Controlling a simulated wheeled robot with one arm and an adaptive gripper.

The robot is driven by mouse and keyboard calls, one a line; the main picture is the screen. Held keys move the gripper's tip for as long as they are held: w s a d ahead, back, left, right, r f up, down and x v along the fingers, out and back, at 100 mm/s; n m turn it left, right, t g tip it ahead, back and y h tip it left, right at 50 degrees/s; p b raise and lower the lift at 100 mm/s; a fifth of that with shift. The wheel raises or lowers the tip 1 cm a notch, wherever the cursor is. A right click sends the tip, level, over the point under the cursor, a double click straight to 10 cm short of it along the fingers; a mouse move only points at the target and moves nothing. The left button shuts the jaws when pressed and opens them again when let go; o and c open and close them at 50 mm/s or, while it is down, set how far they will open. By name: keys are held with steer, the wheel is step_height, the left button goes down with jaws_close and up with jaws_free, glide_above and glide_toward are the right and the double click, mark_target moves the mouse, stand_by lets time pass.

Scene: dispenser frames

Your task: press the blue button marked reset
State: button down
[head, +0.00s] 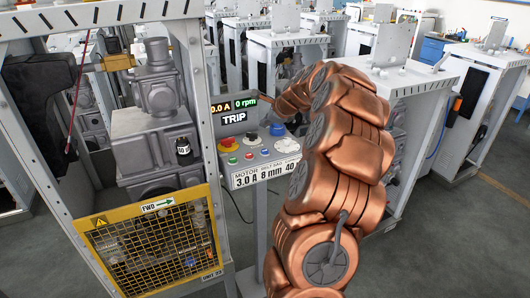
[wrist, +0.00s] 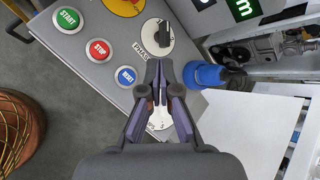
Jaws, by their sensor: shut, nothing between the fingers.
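The blue button marked RESET (wrist: 126,76) is on the sloped grey panel in the wrist view, left of my fingers. In the head view the blue button (head: 265,152) is the right one in the row on the panel. My gripper (wrist: 160,70) is shut and empty. Its fingertips are over the panel to the right of the blue button, just below the black knob of the PHASE dial (wrist: 153,40). I cannot tell their height above the panel. In the head view my copper arm reaches above the panel, and the gripper is not clearly visible.
The red STOP button (wrist: 99,50) and green START button (wrist: 68,19) are in line with the blue one. A red emergency stop (head: 229,142) is behind them. A blue fitting (wrist: 203,75) stands right of my fingers. The display (head: 234,118) reads TRIP. A yellow guard (head: 150,245) is at left.

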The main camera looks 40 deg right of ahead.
steer(key=b, duration=0.4)
glide_above(266, 151)
steer(key=f, duration=0.6)
steer(key=shift+a, duration=0.2)
steer(key=shift+d+f+b, duration=0.1)
steer(key=shift+f+b, duration=0.2)
steer(key=shift+f, duration=0.75)
steer(key=shift+f, duration=0.15)
steer(key=shift+f, duration=0.3)
steer(key=shift+f, duration=0.45)
stand_by(0.7)
steer(key=shift+r, duration=0.1)
steer(key=shift+r+p, duration=0.8)
steer(key=shift+r+p, duration=1.85)
steer(key=shift+r, duration=0.65)
